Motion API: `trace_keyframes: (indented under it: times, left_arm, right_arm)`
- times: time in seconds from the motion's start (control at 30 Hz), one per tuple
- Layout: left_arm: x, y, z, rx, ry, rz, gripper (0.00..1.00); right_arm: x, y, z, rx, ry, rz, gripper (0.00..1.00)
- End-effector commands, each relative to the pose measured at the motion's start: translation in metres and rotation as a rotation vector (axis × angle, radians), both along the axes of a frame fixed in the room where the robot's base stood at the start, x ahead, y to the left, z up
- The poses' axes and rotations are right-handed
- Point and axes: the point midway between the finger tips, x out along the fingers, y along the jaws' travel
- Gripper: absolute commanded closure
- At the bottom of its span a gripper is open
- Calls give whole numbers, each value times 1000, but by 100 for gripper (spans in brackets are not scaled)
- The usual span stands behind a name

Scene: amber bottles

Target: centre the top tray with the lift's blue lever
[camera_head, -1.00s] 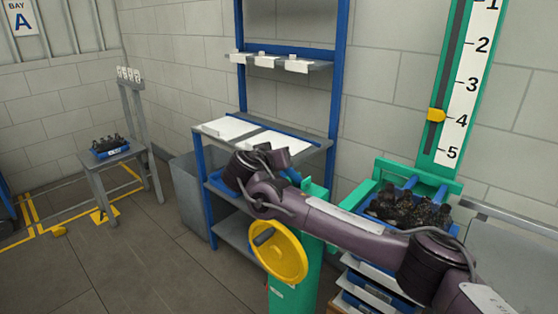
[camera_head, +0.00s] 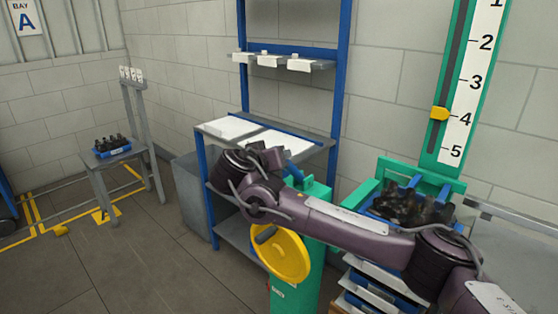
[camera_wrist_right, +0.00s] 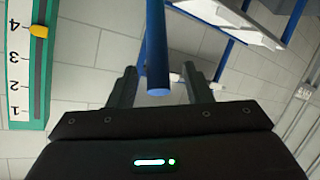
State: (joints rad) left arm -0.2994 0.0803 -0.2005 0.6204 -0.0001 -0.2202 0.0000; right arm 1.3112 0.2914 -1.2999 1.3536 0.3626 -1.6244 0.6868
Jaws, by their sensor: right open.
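The top tray (camera_head: 376,217) is blue and holds several dark bottles. It sits in the lift's green frame at right in the head view, partly hidden behind my right arm. The lift's blue lever (camera_head: 297,172) shows by the top of the green post, partly covered by my right gripper (camera_head: 268,157). In the right wrist view the blue lever (camera_wrist_right: 157,45) is a round bar whose end lies between the two fingers of my open right gripper (camera_wrist_right: 160,75). Gaps show on both sides of it. My left gripper is not in view.
A yellow handwheel (camera_head: 282,255) is on the green post (camera_head: 300,290) below my wrist. A yellow pointer (camera_head: 440,113) stands near 4 on the scale (camera_head: 470,90). A blue-framed rack (camera_head: 340,90) is behind. A small table (camera_head: 125,157) with bottles stands left, with open floor before it.

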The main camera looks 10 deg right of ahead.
Motion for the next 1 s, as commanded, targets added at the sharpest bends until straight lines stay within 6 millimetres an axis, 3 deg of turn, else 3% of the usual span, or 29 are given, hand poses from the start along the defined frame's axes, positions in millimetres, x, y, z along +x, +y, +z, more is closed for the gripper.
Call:
trace_keyframes:
  times: [0.23, 0.67, 0.77, 0.87, 1.0]
  left_arm:
    - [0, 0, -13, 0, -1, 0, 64]
    - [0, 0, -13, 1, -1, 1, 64]
    - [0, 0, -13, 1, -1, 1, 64]
    - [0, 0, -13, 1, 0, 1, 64]
    - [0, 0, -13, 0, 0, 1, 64]
  right_arm:
    - [-26, 17, 8, -1, -1, 2, 55]
    - [-31, 21, 5, 1, 14, 8, 55]
    - [-39, 31, -18, 16, 67, 47, 55]
    - [-58, 50, -58, 52, 168, 125, 55]
    - [-100, 74, -120, 133, 336, 259, 55]
